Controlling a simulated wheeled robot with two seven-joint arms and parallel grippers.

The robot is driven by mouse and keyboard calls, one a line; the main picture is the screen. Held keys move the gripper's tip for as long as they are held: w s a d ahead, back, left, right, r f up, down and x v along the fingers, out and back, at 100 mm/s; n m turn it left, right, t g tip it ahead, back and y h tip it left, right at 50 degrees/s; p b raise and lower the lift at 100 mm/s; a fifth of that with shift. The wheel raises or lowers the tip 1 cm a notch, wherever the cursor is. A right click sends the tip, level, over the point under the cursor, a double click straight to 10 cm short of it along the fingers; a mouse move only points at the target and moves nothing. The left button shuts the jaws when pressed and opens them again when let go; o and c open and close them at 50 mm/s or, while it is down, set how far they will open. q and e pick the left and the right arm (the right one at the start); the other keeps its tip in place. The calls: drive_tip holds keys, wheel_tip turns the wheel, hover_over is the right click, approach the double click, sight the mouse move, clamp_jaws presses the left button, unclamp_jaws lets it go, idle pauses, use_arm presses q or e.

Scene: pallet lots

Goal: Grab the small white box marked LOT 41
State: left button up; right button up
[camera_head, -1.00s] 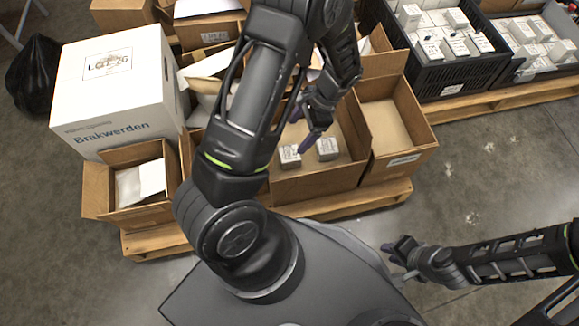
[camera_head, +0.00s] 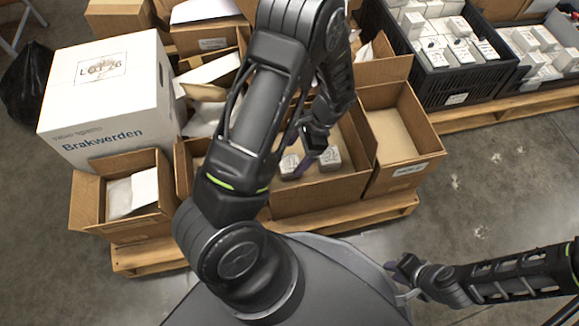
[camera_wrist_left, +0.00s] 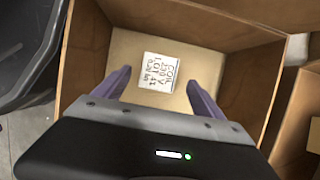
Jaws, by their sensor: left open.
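A small white box (camera_wrist_left: 168,72) marked LOT 41 lies on the floor of a brown cardboard box, label facing up, in the left wrist view. My left gripper (camera_wrist_left: 157,84) is open above it, with the white box ahead of and between its two purple fingers, not gripped. In the head view two small white boxes, one at left (camera_head: 289,166) and one at right (camera_head: 330,159), sit in the open cardboard box (camera_head: 318,199); their labels are too small to read there. My left gripper (camera_head: 300,150) hangs over them. My right gripper (camera_head: 397,270) is low at right, away from the boxes.
The cardboard walls stand around the small boxes. An empty carton (camera_head: 404,172) adjoins at right, and a large white carton (camera_head: 105,105) stands at left. Black crates (camera_head: 452,90) of small white boxes stand at the back right. The floor at right is clear.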

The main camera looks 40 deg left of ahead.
sight(290, 162)
use_arm(q)
drive_tip(key=b+x, duration=0.2)
drive_tip(key=x, duration=0.2)
drive_tip(key=shift+d+f+b, duration=0.1)
drive_tip(key=shift+d+b, duration=0.05)
drive_tip(key=shift+b, duration=0.25)
drive_tip(key=shift+s+f, duration=0.2)
drive_tip(key=shift+f, duration=0.25)
drive_tip(key=shift+a, duration=0.2)
drive_tip(key=c, duration=1.6)
